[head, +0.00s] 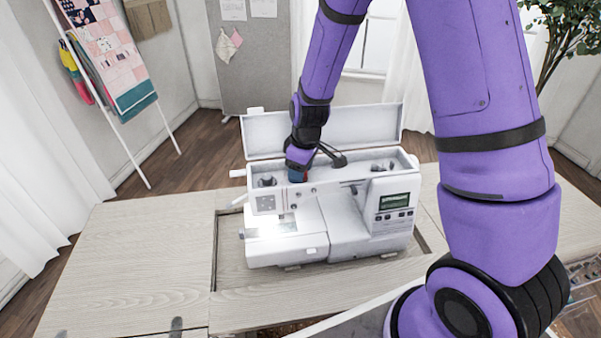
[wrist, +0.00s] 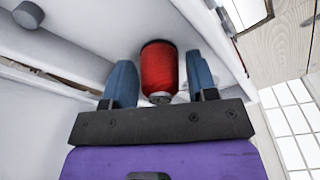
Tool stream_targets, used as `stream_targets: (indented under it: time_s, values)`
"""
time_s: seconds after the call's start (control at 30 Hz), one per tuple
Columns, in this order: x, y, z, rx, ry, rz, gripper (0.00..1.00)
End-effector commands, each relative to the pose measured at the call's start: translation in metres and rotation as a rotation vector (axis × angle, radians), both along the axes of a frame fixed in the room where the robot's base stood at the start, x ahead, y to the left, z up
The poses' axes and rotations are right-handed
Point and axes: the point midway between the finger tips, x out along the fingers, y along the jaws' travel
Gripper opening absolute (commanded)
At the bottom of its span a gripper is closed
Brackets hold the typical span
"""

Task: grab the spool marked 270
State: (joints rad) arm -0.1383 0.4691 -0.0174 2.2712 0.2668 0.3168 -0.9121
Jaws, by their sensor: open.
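A red thread spool (wrist: 160,72) shows in the wrist view, standing between the two blue fingers of my gripper (wrist: 160,62). The fingers are open, with a gap visible on each side of the spool. No number can be read on it. In the head view my gripper (head: 298,174) reaches down into the open top of the white sewing machine (head: 340,225), left of its middle. There the spool is mostly hidden by my gripper.
The machine's raised lid (head: 330,128) stands behind my gripper. The machine sits in the cutout of a light wood cabinet top (head: 140,250), whose left part is clear. Dark parts (head: 382,167) lie in the right of the top compartment.

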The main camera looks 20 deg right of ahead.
Motion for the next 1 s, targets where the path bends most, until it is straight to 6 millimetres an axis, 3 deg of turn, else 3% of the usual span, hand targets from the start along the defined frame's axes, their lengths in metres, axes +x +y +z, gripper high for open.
stream_targets:
  time_s: [0.27, 0.4, 1.0]
  values:
    - [0.0, 0.0, -0.002, -0.001, -0.001, 0.0, 0.5]
    - [0.0, 0.0, -0.002, 0.0, 0.0, 0.0, 0.18]
    - [0.003, 0.0, 0.008, 0.0, -0.003, 0.0, 0.17]
